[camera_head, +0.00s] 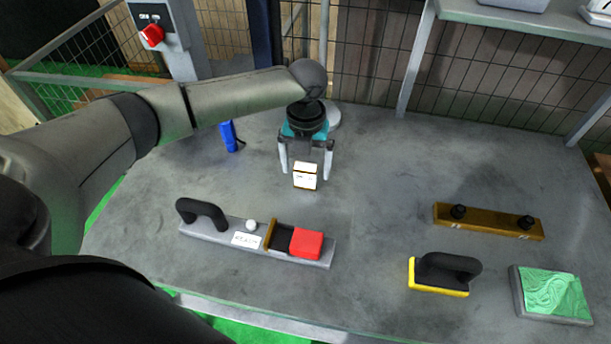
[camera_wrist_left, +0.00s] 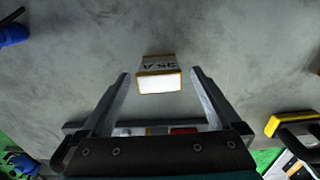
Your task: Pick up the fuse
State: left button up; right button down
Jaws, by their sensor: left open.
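The fuse (camera_head: 305,176) is a small white block with brownish-yellow edges on the grey table. In the left wrist view the fuse (camera_wrist_left: 158,76) shows dark lettering that reads like "35 A". My left gripper (camera_head: 306,176) is pointed down at the fuse with its fingers apart, one on each side. In the left wrist view the left gripper (camera_wrist_left: 160,78) has visible gaps between both fingertips and the fuse. I cannot tell from these views whether the fuse rests on the table under the fingers or how high the fingertips are. My right gripper is not in view.
A grey holder (camera_head: 210,232) with a black handle and a red block (camera_head: 306,243) lies in front. A blue object (camera_head: 229,136) stands at left. A brown bar (camera_head: 487,221), a yellow-edged black-handled tool (camera_head: 440,274) and a green-topped block (camera_head: 553,294) lie right. The table between is clear.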

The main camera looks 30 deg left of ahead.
aim_at(305, 166)
pick_arm(q)
notch_tip(305, 166, down, 3)
jog(key=shift+r, duration=0.15)
jog(key=shift+a, duration=0.1)
jog(key=c, duration=1.5)
notch_tip(305, 166, up, 10)
jog(key=shift+r+p, duration=0.1)
jog(key=shift+p, duration=0.6)
jog(key=shift+c, duration=0.2)
jog(key=s+d+r+n+b, duration=0.1)
jog(key=s+n, duration=0.4)
jog(key=n, duration=1.1)
jog(key=s+d+r+n+b, duration=0.2)
jog(key=s+d+r+n, duration=0.2)
jog(key=n, duration=1.3)
jog(key=shift+s+d+r, duration=0.35)
jog(key=shift+s+r, duration=0.1)
jog(key=shift+r, duration=0.15)
